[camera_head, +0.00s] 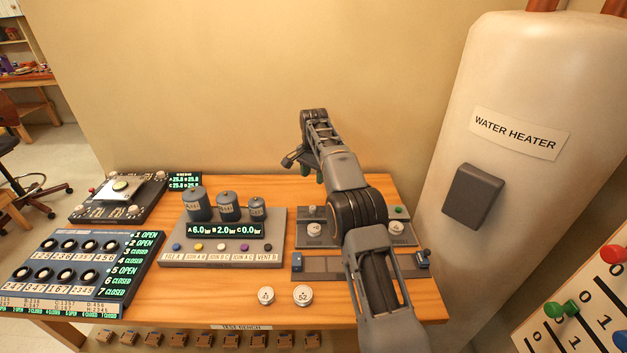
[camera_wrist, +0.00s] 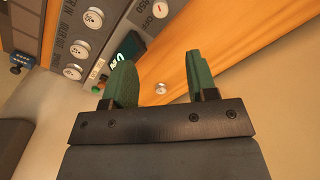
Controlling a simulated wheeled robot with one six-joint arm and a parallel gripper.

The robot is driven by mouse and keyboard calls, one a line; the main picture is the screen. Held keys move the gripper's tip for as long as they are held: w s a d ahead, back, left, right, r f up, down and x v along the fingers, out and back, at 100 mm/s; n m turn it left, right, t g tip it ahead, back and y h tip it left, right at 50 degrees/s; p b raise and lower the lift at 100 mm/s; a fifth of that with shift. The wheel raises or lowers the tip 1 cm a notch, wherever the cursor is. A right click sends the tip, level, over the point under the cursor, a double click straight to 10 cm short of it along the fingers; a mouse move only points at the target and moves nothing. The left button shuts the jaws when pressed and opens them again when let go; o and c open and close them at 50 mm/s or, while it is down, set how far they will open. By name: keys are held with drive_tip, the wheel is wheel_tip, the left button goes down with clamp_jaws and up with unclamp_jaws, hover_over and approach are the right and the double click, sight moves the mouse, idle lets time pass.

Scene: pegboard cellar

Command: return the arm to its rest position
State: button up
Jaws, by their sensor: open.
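My arm (camera_head: 343,175) reaches from the lower right over the wooden test bench (camera_head: 160,287) toward the back wall. My gripper (camera_wrist: 160,72) shows in the wrist view with its two green fingers apart and nothing between them. In the head view the gripper is mostly hidden behind my arm, above the bench's back part, with only a bit of green showing. A grey panel with white dials (camera_wrist: 82,48) lies beyond the left finger in the wrist view. The fingers look clear of it, though the exact gap cannot be told.
A panel with three cylinders (camera_head: 228,207) stands left of my arm. A dial panel (camera_head: 80,265) and a dark device (camera_head: 120,197) are farther left. Two round weights (camera_head: 302,295) lie at the front. The water heater (camera_head: 530,110) stands close on the right. The back wall (camera_head: 230,90) is bare.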

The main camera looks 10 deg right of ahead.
drive_tip(key=shift+r, duration=0.1)
idle(0.3)
drive_tip(key=s+f+n, duration=0.3)
drive_tip(key=f+n, duration=0.2)
drive_tip(key=s+r+n+t, duration=0.2)
drive_tip(key=s+r, duration=0.2)
drive_tip(key=s, duration=1.3)
drive_tip(key=s+d+r+n+t, duration=0.1)
drive_tip(key=s+r+n+t, duration=0.1)
drive_tip(key=s, duration=1.5)
wheel_tip(320, 180, up, 3)
drive_tip(key=shift+s+f+n, duration=0.2)
drive_tip(key=shift+s+n, duration=0.05)
drive_tip(key=shift+n, duration=0.25)
drive_tip(key=shift+d, duration=0.1)
